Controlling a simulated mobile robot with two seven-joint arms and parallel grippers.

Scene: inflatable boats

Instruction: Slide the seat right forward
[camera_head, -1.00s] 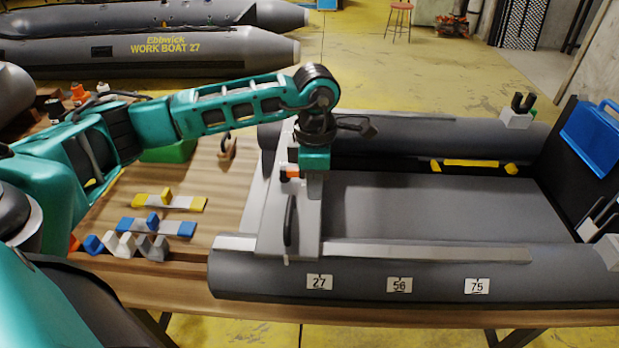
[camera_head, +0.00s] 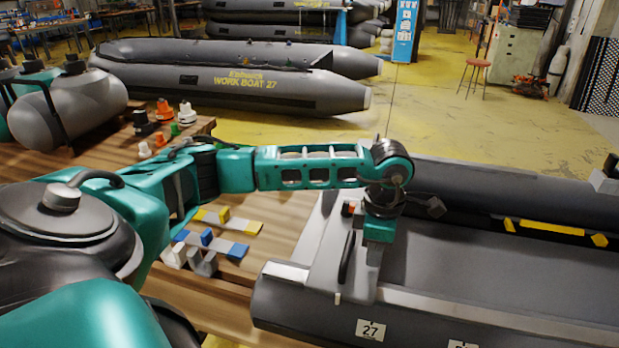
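The seat (camera_head: 322,254) is a flat grey board lying across the near end of the grey inflatable boat (camera_head: 300,305), at its left end in the picture. A black handle (camera_head: 347,258) stands on it. A pale rail strip (camera_head: 480,308) runs along the near tube; a short piece shows left of the seat. My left gripper (camera_head: 374,257) points down over the seat's right side, its fingertips at or just above the board. Whether it touches or grips anything cannot be told, and its finger gap is hidden. My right gripper is not in view.
The wooden table (camera_head: 215,290) carries small yellow, blue and grey pieces (camera_head: 227,222) left of the boat. Orange and white fittings (camera_head: 165,112) and a grey tank (camera_head: 70,108) stand farther back. Another boat (camera_head: 235,75) lies behind. The boat's floor (camera_head: 470,262) right of the gripper is clear.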

